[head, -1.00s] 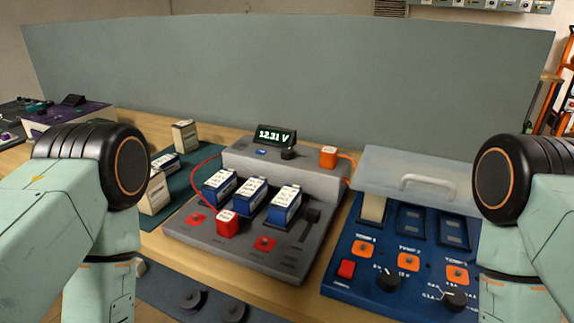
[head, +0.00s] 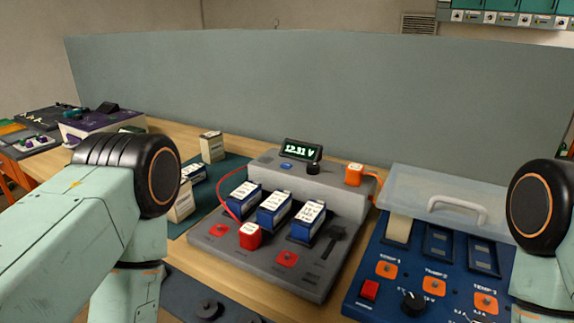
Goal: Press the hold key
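A grey test bench unit (head: 232,256) stands on the wooden table near the middle of the head view. On its raised back part a small display (head: 301,151) reads 12.31 V. A blue key (head: 286,166) sits just below and left of the display, with a black knob (head: 313,168) to its right. I cannot read any label on the blue key. My two arms show at the left and right edges, but both grippers are out of view. Nothing of mine is near the blue key.
Blue batteries (head: 274,211) stand in the unit, with a red plug (head: 250,235) in front and an orange plug (head: 354,174) at the back. A blue panel (head: 362,312) with a clear lid (head: 417,187) is at right. Pale boxes (head: 212,147) stand left. A grey partition (head: 330,95) stands behind.

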